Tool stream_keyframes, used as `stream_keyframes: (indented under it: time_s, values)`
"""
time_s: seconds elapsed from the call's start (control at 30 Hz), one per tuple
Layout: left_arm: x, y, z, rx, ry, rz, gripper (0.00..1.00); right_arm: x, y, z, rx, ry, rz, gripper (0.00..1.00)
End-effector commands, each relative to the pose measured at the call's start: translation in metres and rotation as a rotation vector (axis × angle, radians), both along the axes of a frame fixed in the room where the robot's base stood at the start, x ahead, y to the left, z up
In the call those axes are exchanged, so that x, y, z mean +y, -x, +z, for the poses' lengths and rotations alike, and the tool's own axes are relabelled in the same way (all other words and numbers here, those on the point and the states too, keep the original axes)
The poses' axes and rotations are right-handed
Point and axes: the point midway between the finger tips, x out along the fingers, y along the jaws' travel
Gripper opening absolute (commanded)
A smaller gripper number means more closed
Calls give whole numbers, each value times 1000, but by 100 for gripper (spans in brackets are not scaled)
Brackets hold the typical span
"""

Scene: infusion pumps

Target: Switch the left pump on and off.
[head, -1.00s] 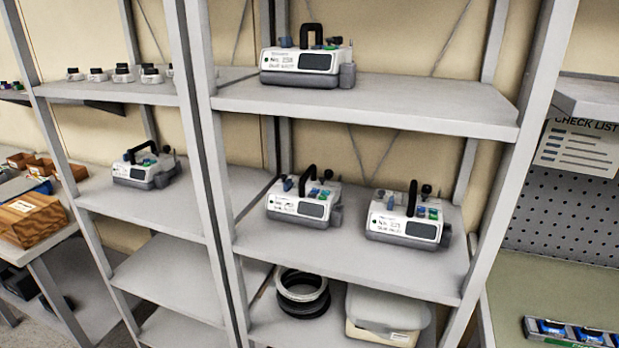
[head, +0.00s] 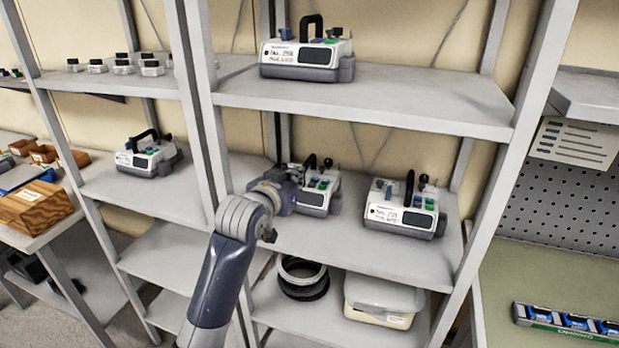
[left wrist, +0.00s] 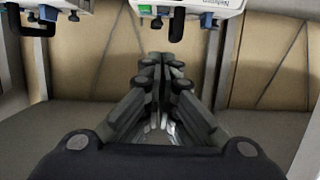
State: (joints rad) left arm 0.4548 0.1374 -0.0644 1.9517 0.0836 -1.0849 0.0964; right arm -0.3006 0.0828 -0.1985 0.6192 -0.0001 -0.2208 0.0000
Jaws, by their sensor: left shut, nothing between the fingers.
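The left pump (head: 322,192), white and grey with a black handle and coloured buttons, sits on the middle shelf. The right pump (head: 402,207) sits beside it. In the head view my left gripper (head: 288,176) is at the left pump and covers its left part; I cannot tell whether they touch. In the left wrist view my left gripper's fingers (left wrist: 162,62) are shut and empty. Parts of two pumps show along that view's top edge, one at the left (left wrist: 60,8) and one near the middle (left wrist: 185,6). My right gripper is not in view.
Another pump (head: 308,60) stands on the top shelf, and one (head: 148,156) on the left rack. Black and white rings (head: 303,277) and a pale box (head: 383,300) lie on the shelf below. Grey rack posts (head: 203,130) stand close to my left arm.

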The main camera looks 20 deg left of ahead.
Motion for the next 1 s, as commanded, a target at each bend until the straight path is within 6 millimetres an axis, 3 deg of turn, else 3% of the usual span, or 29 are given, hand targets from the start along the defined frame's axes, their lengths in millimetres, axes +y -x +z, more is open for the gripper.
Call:
stream_keyframes:
  time_s: [0.1, 0.53, 1.0]
  values:
    - [1, -4, 8, -16, 3, 1, 0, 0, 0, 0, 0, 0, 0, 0]
    - [1, -11, 7, -14, 2, 0, 0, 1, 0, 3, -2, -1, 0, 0]
    - [-2, -73, -8, -12, 3, 1, 0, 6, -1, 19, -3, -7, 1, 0]
